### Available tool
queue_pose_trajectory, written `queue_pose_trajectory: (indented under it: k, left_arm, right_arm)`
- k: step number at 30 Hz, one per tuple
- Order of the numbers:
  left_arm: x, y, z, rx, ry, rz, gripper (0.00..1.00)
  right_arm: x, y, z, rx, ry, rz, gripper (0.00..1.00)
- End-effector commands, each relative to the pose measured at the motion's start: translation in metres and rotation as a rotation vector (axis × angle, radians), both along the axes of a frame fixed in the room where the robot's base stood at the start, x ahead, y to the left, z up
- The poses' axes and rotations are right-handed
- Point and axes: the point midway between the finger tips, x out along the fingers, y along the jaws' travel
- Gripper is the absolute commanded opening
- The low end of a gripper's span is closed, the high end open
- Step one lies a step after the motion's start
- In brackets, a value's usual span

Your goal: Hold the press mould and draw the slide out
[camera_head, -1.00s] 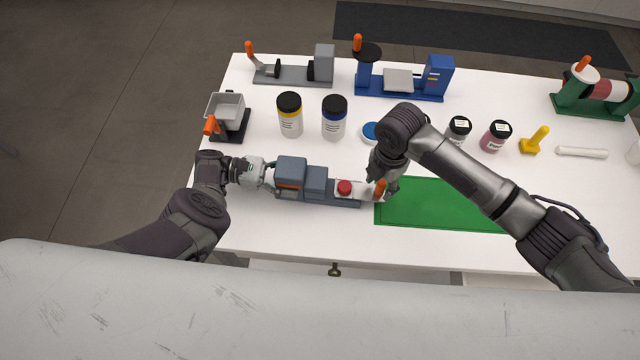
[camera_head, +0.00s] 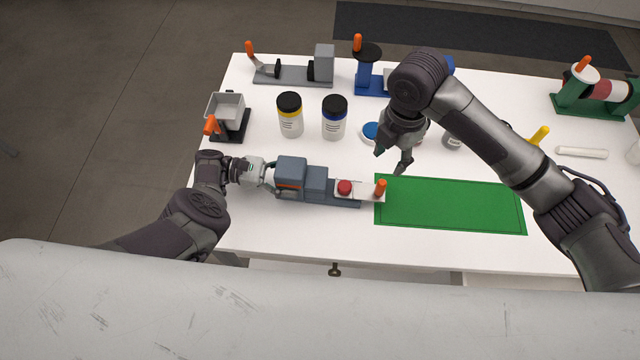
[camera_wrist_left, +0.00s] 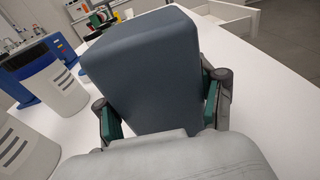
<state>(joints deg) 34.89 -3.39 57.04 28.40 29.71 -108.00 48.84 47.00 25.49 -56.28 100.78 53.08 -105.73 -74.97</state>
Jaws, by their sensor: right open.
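The press mould (camera_head: 291,172), a blue-grey block with a lower step and base, lies at the left front of the table. It also fills the middle of the left wrist view (camera_wrist_left: 150,70). My left gripper (camera_head: 268,174) has its green-padded fingers on both sides of the block, at its left end. My right gripper (camera_head: 391,161) is open and empty, above and slightly right of the handle.
A green mat (camera_head: 450,205) lies right of the slide. Behind the mould stand a yellow-banded jar (camera_head: 289,115) and a blue-banded jar (camera_head: 333,118). A grey hopper device (camera_head: 228,110) stands at left. My right arm hides part of the blue device (camera_head: 368,78).

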Motion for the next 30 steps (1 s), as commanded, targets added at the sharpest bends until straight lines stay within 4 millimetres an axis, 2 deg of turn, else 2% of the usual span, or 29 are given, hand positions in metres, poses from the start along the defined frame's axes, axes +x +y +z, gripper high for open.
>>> queue_pose_trajectory:
  k: [1, 5, 6, 17, 20, 26, 30]
  left_arm:
    - [-0.004, 0.001, -0.006, 0.012, 0.009, -0.002, 0.75]
    - [-0.003, 0.001, -0.005, 0.009, 0.007, -0.002, 0.97]
    - [-0.003, 0.001, -0.004, 0.008, 0.006, -0.002, 0.98]
    - [-0.001, 0.004, -0.002, 0.005, 0.003, -0.002, 0.98]
    - [-0.001, 0.016, -0.001, 0.006, 0.003, -0.001, 0.98]
    - [0.000, 0.057, 0.003, 0.008, 0.006, 0.000, 0.98]
    - [0.001, 0.065, 0.004, 0.006, 0.005, -0.003, 0.98]
  right_arm:
    - [0.000, 0.000, -0.001, 0.000, 0.000, 0.000, 0.49]
    - [0.000, 0.000, -0.001, 0.000, 0.000, 0.000, 0.49]
    - [0.000, 0.000, -0.001, 0.000, 0.000, 0.000, 0.49]
    - [0.000, 0.000, -0.001, 0.000, 0.000, 0.000, 0.49]
    - [0.000, 0.000, -0.001, 0.000, 0.000, 0.000, 0.49]
    - [0.000, 0.000, -0.001, 0.000, 0.000, 0.000, 0.49]
    - [0.000, 0.000, -0.001, 0.000, 0.000, 0.000, 0.49]
